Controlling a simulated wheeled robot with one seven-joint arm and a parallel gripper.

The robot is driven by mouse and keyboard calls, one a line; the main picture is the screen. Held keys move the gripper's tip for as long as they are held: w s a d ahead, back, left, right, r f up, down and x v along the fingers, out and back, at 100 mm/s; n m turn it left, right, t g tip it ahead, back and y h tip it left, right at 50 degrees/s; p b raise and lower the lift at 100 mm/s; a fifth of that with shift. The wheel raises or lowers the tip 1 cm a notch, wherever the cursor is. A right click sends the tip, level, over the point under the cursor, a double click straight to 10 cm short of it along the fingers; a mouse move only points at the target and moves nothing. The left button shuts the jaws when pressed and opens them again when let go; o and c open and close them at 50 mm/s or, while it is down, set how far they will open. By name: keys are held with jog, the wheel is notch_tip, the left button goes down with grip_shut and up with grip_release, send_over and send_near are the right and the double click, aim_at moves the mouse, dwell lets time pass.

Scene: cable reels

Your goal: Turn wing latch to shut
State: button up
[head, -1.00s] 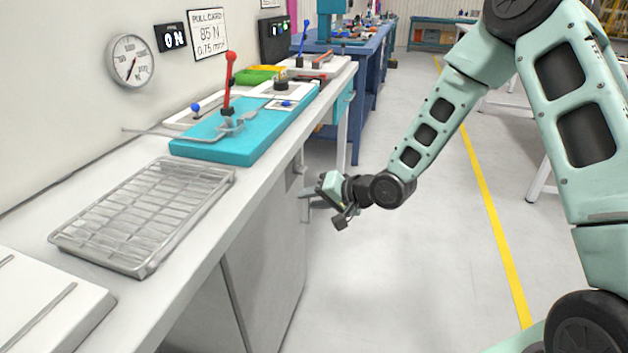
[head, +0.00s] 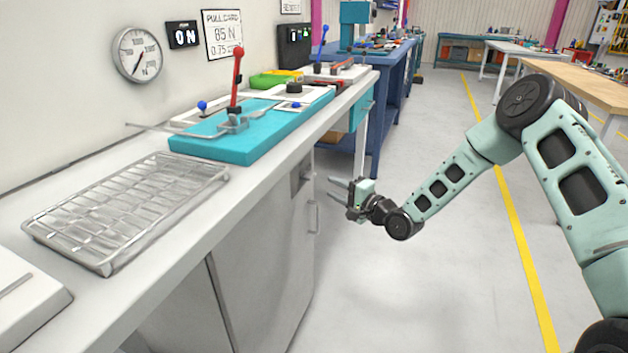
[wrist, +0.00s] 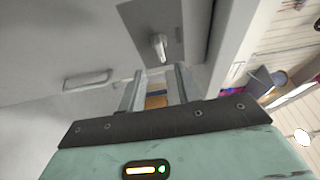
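The wing latch (wrist: 159,46) is a small pale metal wing on a dark grey plate (wrist: 142,22) beside the cabinet door's edge. In the wrist view it points up and down the picture, across the line of the door handle (wrist: 87,80). In the head view the plate (head: 301,173) is small and the wing cannot be made out clearly. The grey cabinet door (head: 262,250) looks closed. My gripper (head: 334,188) is open and empty, in the air right of the cabinet front. Its fingers (wrist: 158,80) point towards the latch area, apart from it.
The white bench top (head: 200,215) overhangs the cabinet and holds a wire rack (head: 130,205) and a teal fixture (head: 235,145) with a red lever. A blue bench (head: 385,95) stands beyond. The floor (head: 420,290) around the arm is clear.

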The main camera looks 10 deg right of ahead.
aim_at(308, 176)
jog(key=x, duration=0.8)
jog(key=shift+w+a+b, duration=0.2)
jog(key=shift+a+b, duration=0.05)
jog(key=shift+b, duration=0.05)
jog(key=c, duration=0.7)
